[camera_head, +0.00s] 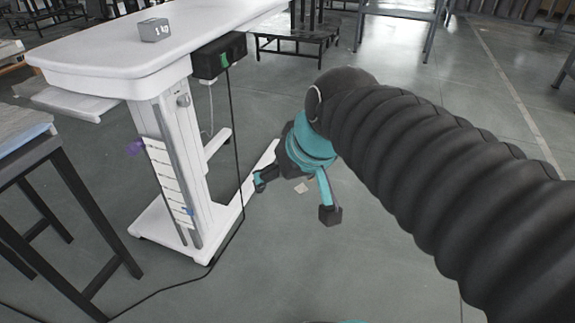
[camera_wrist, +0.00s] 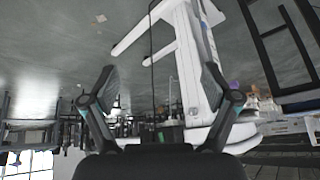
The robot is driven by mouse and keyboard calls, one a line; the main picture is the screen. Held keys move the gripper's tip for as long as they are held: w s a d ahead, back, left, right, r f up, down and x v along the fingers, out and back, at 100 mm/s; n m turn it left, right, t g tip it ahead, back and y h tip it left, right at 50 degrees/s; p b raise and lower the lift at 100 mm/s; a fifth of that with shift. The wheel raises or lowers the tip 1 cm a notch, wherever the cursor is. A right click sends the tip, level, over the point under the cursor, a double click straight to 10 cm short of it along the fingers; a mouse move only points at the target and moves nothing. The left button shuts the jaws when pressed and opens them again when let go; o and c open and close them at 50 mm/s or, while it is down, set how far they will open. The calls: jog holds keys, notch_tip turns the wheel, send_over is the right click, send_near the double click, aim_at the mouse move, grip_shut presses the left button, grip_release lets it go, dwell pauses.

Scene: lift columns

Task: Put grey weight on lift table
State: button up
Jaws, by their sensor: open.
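The grey weight (camera_head: 154,29), a small block with dark markings, rests on the white top of the lift table (camera_head: 100,66), near its back edge. The lift table stands at the left on a white column and foot. Its white frame also shows in the wrist view (camera_wrist: 188,62), where the picture appears upside down. My gripper (camera_head: 295,199) is open and empty, low and to the right of the lift table's column, well apart from the weight. In the wrist view both fingers of my gripper (camera_wrist: 160,72) are spread with nothing between them. I cannot make out the weight there.
A black control box (camera_head: 218,55) hangs under the tabletop, with a cable running down to the floor. A dark-legged table (camera_head: 70,180) stands at the left front. Black and grey racks stand at the back. The grey floor around my gripper is mostly free.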

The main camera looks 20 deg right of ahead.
jog(key=s+d+f+m+h, duration=0.1)
jog(key=s+d+f, duration=0.2)
jog(key=s+f, duration=0.2)
jog(key=shift+s+f+h, duration=0.3)
jog(key=shift+s, duration=0.3)
